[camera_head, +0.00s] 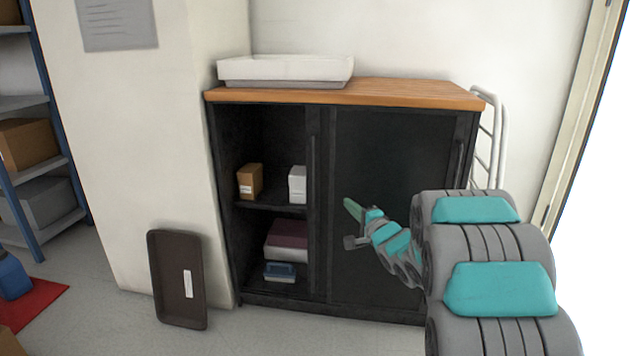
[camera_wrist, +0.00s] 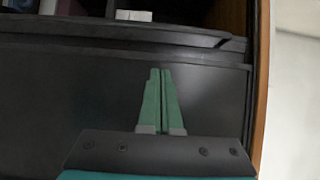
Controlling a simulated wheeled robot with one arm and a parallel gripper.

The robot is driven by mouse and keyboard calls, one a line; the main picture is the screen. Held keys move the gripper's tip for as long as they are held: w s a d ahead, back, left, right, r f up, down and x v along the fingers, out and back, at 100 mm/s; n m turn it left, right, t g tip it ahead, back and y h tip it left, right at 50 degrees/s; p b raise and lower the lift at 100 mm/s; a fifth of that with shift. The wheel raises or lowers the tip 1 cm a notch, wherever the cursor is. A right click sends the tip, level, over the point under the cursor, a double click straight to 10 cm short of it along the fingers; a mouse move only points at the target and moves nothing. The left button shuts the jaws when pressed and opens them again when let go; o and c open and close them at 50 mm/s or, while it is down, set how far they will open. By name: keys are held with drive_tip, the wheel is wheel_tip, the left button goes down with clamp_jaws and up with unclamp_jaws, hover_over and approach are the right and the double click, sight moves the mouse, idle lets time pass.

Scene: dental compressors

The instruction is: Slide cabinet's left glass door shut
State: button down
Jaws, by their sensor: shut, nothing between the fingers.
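The black cabinet (camera_head: 222,150) has a wooden top, and its left part stands open. The left glass door appears slid right, overlapping the right door; its dark upright edge (camera_head: 312,240) with a long handle shows just right of the opening. The dark right panel (camera_head: 375,145) fills the right half, with another handle at its far right. My gripper (camera_head: 352,208) is in front of this panel, right of the upright edge. In the wrist view its green fingers (camera_wrist: 160,75) are together and empty, pointing toward the dark door frame (camera_wrist: 120,45). Whether they touch it I cannot tell.
Inside the opening are a brown box (camera_head: 250,181), a white box (camera_head: 298,185) and lower down a dark red-topped box (camera_head: 288,238) and a blue item (camera_head: 280,271). A white tray (camera_head: 285,70) lies on top. A brown tray (camera_head: 167,280) leans at the left wall.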

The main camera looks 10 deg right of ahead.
drive_tip(key=a+b+x, duration=0.1)
drive_tip(key=a+x, duration=0.1)
drive_tip(key=x, duration=1)
drive_tip(key=shift+a, duration=0.5)
drive_tip(key=w+a+p, duration=0.1)
drive_tip(key=w+a, duration=0.3)
drive_tip(key=a, duration=1)
drive_tip(key=w+a+p, duration=0.1)
drive_tip(key=w+a, duration=0.4)
drive_tip(key=a, duration=0.8)
drive_tip(key=shift+a, duration=0.4)
drive_tip(key=shift+r, duration=0.15)
